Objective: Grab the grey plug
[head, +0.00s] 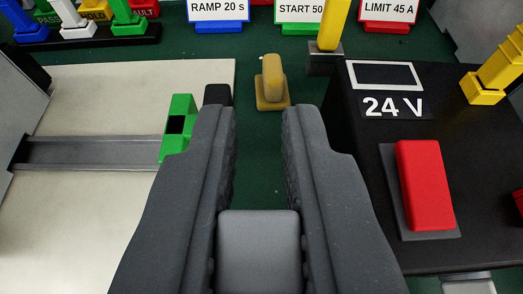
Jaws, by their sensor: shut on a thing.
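My gripper (259,125) reaches forward in the middle of the head view, its two dark fingers apart. The grey plug (258,250), a rounded light grey block, sits between the fingers low in the picture and spans the gap. My gripper is shut on it. Its lower part is cut off by the picture's bottom edge, so I cannot see what is under it.
A yellow-brown plug-like piece (272,83) stands on the green surface (275,127) beyond my fingertips. A green clip (178,130) on a rail is close to the left finger. A black 24 V box (370,180) with a red block (425,185) stands at right. Labelled signs (300,10) line the back.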

